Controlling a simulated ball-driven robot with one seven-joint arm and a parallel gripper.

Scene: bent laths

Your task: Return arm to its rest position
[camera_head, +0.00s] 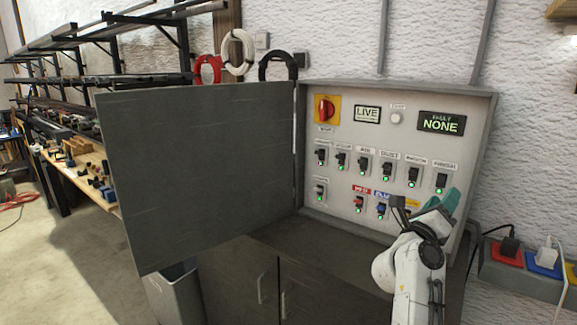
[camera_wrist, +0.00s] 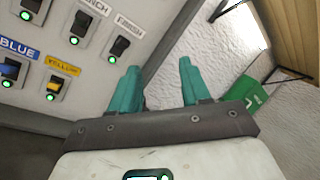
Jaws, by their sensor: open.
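My gripper (camera_wrist: 160,84) shows in the wrist view as two teal fingers held apart with nothing between them. In the head view my gripper (camera_head: 436,206) is at the lower right of the open electrical panel (camera_head: 330,190), in front of its right edge. My white and grey arm rises from the bottom of that view and hides part of the panel's lower right. The wrist view shows the panel's blue-labelled switch (camera_wrist: 10,68) and yellow-labelled switch (camera_wrist: 54,87) at the left, apart from the fingers.
The panel's grey door (camera_head: 200,175) stands open to the left. A cabinet (camera_head: 300,290) is below. A power strip (camera_head: 530,270) with plugs is at the right. Shelving (camera_head: 110,60) and a workbench (camera_head: 85,170) stand at the left. Open floor (camera_head: 60,260) lies at lower left.

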